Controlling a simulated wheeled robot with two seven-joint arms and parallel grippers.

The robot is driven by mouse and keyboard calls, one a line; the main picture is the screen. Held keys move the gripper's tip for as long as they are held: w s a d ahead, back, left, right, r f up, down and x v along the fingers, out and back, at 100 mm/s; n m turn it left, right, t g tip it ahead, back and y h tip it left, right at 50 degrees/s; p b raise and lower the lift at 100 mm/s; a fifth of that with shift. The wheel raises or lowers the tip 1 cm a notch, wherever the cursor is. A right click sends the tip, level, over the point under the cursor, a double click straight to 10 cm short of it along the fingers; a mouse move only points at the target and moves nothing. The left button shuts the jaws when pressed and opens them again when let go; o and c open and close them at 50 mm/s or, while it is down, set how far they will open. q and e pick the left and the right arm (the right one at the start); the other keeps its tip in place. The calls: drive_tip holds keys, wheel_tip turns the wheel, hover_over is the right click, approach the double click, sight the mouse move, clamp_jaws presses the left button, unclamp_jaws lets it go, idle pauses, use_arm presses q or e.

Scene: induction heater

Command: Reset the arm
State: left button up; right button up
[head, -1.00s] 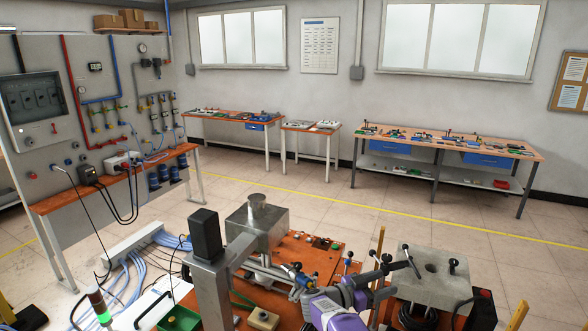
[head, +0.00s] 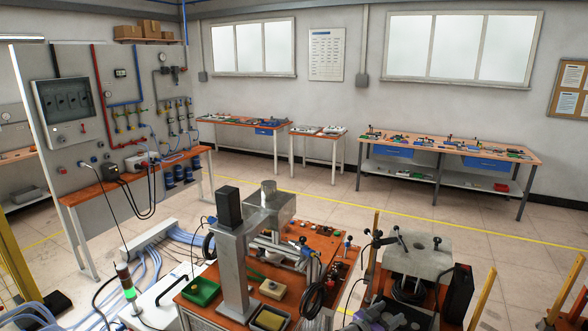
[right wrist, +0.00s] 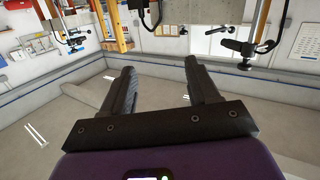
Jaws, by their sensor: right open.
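My right gripper (head: 388,317) is at the bottom edge of the head view, only partly in the picture. It is low, in front of the grey metal box (head: 418,256) with black handles. In the right wrist view my right gripper (right wrist: 162,68) has its two dark fingers wide apart. Nothing is between them; floor and wall show beyond. My left gripper is in neither view now.
An orange-topped workbench (head: 340,269) with a grey metal press (head: 236,262) and a green tray (head: 200,291) stands close in front. A signal lamp (head: 127,285) is at lower left. Tiled floor (head: 315,196) is clear towards the back benches.

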drive_tip(key=s+a+f+n+g+y, duration=0.1)
drive_tip(key=s+a+f+n+y, duration=0.2)
drive_tip(key=s+f+y, duration=0.5)
drive_tip(key=s+a+f+n+y, duration=0.2)
drive_tip(key=s+a+f+y, duration=0.3)
drive_tip(key=f, duration=0.8)
drive_tip(key=s+a+f+n+g+y, duration=0.1)
drive_tip(key=s+a+g+y, duration=0.15)
drive_tip(key=s, duration=0.65)
drive_tip(key=s+a+f+g+y, duration=0.1)
drive_tip(key=s+a+g, duration=0.25)
drive_tip(key=s, duration=0.65)
drive_tip(key=s+a+f+n+g+y, duration=0.15)
drive_tip(key=s+a, duration=0.25)
drive_tip(key=s, duration=0.5)
use_arm(q)
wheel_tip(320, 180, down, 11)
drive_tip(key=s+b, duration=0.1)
drive_tip(key=b, duration=1)
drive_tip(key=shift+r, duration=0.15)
use_arm(e)
wheel_tip(320, 180, down, 11)
drive_tip(key=shift+a+g, duration=0.1)
drive_tip(key=shift+g, duration=0.15)
